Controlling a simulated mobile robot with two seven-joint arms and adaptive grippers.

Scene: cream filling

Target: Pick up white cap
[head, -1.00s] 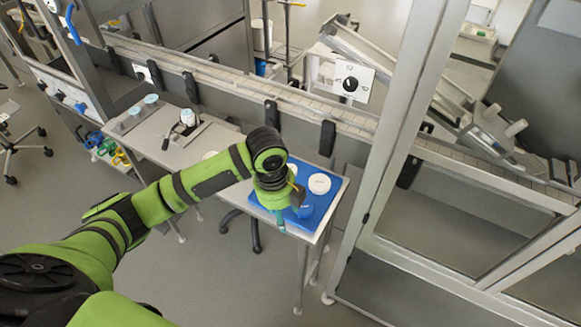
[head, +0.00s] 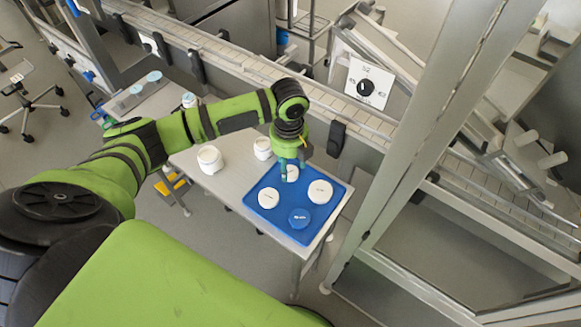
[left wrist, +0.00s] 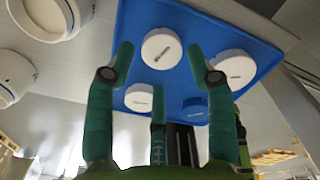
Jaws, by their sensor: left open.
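The blue tray (head: 262,223) holds three white caps and a blue cap (head: 299,218). One white cap (head: 291,172) lies near the tray's far edge, partly hidden by my left gripper (head: 291,169). The others are a left white cap (head: 268,198) and a right white cap (head: 320,191). In the left wrist view my left gripper (left wrist: 160,62) is open and empty. Its green fingers point towards the tray (left wrist: 205,25), and the far-edge white cap (left wrist: 161,48) shows between the fingertips, with no contact visible. My right gripper is not in view.
Two white jars (head: 210,159) (head: 263,149) stand on the grey table (head: 222,188) left of the tray. A conveyor (head: 240,72) runs behind the table. A metal frame post (head: 425,110) rises at the right. Bare table lies between jars and tray.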

